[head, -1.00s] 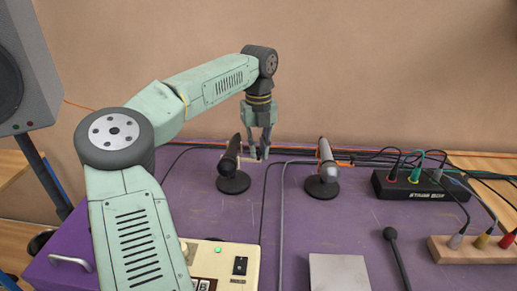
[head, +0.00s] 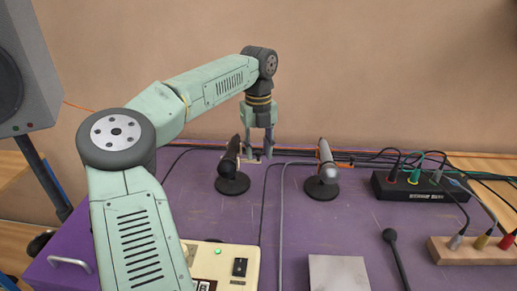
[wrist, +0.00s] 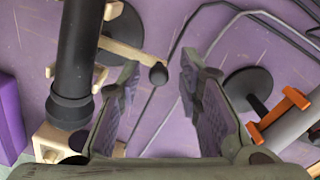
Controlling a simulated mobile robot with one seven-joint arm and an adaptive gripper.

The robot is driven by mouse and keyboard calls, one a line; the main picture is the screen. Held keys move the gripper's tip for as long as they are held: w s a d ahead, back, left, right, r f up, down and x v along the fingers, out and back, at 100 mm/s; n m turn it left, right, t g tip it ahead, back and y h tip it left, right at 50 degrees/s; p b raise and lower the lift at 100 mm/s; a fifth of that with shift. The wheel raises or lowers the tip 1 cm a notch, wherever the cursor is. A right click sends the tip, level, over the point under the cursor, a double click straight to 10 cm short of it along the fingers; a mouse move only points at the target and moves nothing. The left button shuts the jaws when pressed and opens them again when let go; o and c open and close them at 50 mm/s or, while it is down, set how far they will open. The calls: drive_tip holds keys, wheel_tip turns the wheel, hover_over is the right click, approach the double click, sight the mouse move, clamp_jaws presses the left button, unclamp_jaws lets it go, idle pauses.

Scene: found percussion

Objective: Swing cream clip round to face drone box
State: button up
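The cream clip (head: 251,157) is on the left stand and holds a dark microphone (head: 229,160). In the wrist view the clip (wrist: 122,49) shows as a cream bar with a black knob, reaching right from the microphone (wrist: 76,60). My gripper (head: 259,154) points down just right of this microphone. In the wrist view its fingers (wrist: 160,65) are apart, with the knob seen in the gap; contact cannot be told. A cream box (head: 228,262) with a green light and a switch sits at the front, partly behind my arm; no label reads as drone box.
A second microphone (head: 326,162) stands to the right, with an orange clip (wrist: 280,112). A black box (head: 421,187) with cables is at the right. A dark microphone (head: 395,255) and a grey plate (head: 339,272) lie in front. Cables run behind and between the stands.

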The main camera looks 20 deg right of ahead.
wheel_tip(320, 180, up, 12)
idle(0.7)
idle(0.4)
